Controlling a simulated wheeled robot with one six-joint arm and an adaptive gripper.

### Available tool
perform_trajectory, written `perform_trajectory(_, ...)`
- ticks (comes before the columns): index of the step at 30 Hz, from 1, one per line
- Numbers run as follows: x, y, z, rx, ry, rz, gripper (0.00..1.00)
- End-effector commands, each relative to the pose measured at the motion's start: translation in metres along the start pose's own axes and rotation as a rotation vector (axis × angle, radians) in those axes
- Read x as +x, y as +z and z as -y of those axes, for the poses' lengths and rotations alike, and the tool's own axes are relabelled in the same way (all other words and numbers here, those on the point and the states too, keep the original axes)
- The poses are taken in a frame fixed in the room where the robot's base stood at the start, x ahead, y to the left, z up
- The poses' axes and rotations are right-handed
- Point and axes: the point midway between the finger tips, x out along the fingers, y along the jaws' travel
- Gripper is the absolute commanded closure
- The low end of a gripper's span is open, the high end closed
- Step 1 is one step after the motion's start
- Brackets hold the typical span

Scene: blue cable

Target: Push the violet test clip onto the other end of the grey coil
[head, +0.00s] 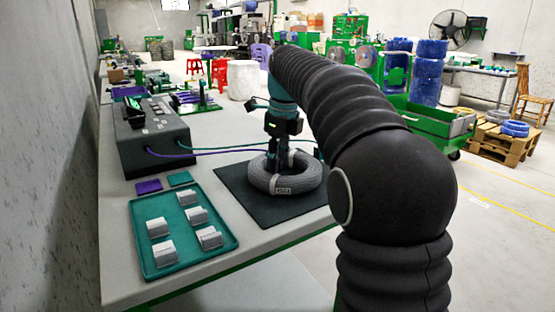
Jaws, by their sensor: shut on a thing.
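The grey coil (309,178) lies flat on a black mat (240,199), with pale ties and a white label on its near side. My gripper (281,158) points down at the coil's middle and far side, its fingers low and close to it. It is shut on what appears to be the violet test clip, at the end of the violet lead (215,152). The clip itself is too small and hidden to make out. A teal lead (220,147) runs behind the gripper and shows again on its right. The coil's ends cannot be made out.
Both leads come from a dark test box (151,138) at the left. A violet pad (148,186) and a teal pad (180,179) lie before it. A teal tray (190,259) with several pale blocks stands nearer. My arm hides the table's right part.

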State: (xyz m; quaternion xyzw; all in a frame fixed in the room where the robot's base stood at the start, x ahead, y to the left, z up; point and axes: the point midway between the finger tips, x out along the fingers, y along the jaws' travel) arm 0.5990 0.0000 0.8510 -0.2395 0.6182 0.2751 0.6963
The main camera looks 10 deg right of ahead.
Motion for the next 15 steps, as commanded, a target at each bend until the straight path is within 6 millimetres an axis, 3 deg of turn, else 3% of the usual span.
perform_trajectory(15,-0.01,0.001,0.0,0.0,0.001,-0.001,0.87)
